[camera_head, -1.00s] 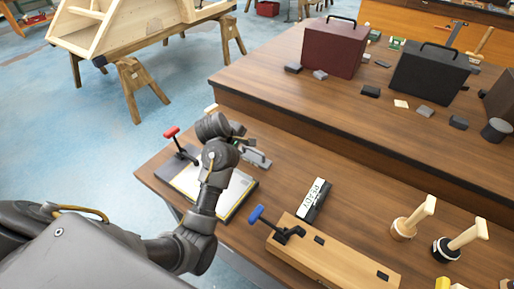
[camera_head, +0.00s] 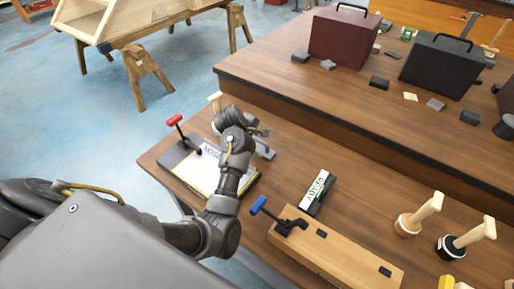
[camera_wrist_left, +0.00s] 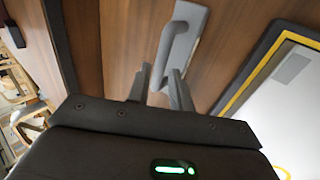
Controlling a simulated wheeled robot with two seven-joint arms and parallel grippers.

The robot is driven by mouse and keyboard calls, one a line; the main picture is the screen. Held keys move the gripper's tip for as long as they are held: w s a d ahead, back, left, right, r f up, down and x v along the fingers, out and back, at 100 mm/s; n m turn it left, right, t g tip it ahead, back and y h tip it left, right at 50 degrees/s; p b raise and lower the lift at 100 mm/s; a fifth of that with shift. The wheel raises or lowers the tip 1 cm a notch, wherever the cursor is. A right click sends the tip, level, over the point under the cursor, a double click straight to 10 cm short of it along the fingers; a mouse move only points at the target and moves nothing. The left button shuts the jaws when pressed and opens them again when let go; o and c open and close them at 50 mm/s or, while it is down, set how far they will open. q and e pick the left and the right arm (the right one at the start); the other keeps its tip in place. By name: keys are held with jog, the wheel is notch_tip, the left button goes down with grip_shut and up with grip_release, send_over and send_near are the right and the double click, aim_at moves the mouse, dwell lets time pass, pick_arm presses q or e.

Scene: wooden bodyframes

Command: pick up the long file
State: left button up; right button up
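A grey tool with a raised handle, which looks like the long file (camera_head: 264,150), lies on the brown table beside the white sheet. Part of it is hidden by my left arm in the head view. In the left wrist view the file (camera_wrist_left: 187,17) shows its grey plate and bar handle. My left gripper (camera_wrist_left: 160,76) is over the near end of the handle, its two fingers apart, one on each side of it. I cannot tell whether they touch it. In the head view the left gripper (camera_head: 260,131) is just above the file. My right gripper is not in view.
A dark board (camera_head: 172,157) with a white sheet and a red-handled clamp (camera_head: 176,121) is left of the file. A black-and-white label block (camera_head: 316,192), a blue-handled clamp (camera_head: 259,205) and wooden-handled tools (camera_head: 420,215) lie to the right. A raised shelf (camera_head: 300,95) stands behind.

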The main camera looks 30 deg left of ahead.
aim_at(256, 139)
pick_arm(q)
jog(key=x, duration=0.4)
jog(key=shift+d+f, duration=0.15)
jog(key=shift+d, duration=0.05)
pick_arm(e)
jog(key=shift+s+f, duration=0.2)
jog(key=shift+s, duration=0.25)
pick_arm(q)
jog(key=shift+c, duration=0.4)
grip_shut()
jog(key=shift+a, duration=0.1)
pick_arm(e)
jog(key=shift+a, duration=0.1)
